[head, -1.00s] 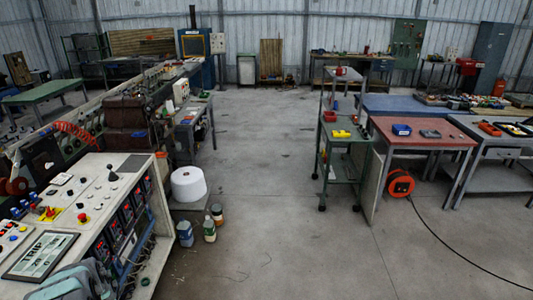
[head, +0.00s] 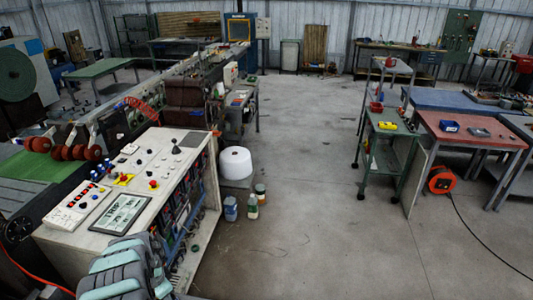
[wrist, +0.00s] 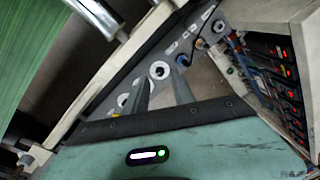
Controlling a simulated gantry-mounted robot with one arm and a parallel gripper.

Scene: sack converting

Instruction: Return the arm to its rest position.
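My arm (head: 122,272), with teal and dark grey parts, shows at the bottom left of the head view, in front of the control console (head: 168,143). My gripper is not clearly seen in the head view. In the wrist view two grey fingers of my gripper (wrist: 161,78) stand apart beyond a teal housing with a lit indicator. Nothing shows held between them. Behind them is a grey panel with round fittings, and rows of red-lit modules (wrist: 277,70) are at the right.
A green-topped machine bed (head: 45,165) with red rollers lies left of the console. A white spool (head: 235,162) and several small containers stand right of it. The middle floor is clear. A green cart (head: 391,130) and a red-topped table (head: 470,140) stand at the right.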

